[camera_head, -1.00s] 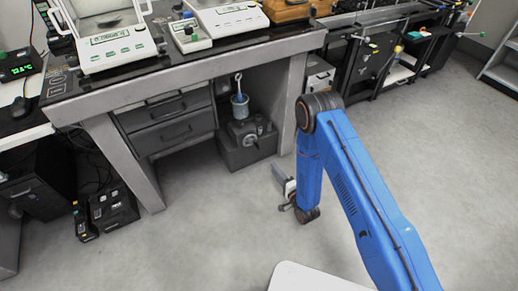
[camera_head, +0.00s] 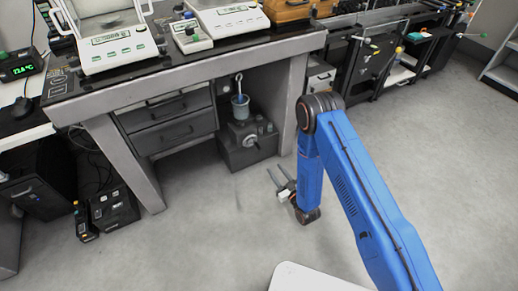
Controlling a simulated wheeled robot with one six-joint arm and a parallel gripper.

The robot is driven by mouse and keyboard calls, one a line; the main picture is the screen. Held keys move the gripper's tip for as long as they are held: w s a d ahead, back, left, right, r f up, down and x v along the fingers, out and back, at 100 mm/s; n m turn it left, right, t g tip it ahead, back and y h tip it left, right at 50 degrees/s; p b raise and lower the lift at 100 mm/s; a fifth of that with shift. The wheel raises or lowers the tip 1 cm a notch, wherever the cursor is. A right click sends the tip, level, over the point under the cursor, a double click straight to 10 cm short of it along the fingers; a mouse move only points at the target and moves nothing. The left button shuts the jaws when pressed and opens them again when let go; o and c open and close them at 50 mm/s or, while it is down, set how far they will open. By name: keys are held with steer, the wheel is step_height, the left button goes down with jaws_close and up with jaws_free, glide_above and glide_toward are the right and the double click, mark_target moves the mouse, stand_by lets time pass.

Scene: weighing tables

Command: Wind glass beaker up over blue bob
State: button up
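The glass beaker (camera_head: 240,107) stands under the weighing table on a dark grey jack (camera_head: 247,150) with a round pale knob (camera_head: 250,141) on its front. A thin pale hanger (camera_head: 239,83) with a ring-like top comes down into the beaker. The blue bob is too small to tell apart from the beaker here. My gripper (camera_head: 277,175) is over the floor, in front of and to the right of the jack, apart from it. Its two fingers are spread with nothing between them.
The heavy table (camera_head: 190,70) has a leg (camera_head: 292,100) close to the right of the jack and drawers (camera_head: 170,120) to its left. Balances (camera_head: 112,42) stand on top. Open floor (camera_head: 215,220) lies in front.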

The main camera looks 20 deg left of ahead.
mark_target(260, 149)
steer(key=x, duration=1.7)
steer(key=shift+w+a, duration=0.15)
steer(key=shift+w, duration=0.05)
jaws_close()
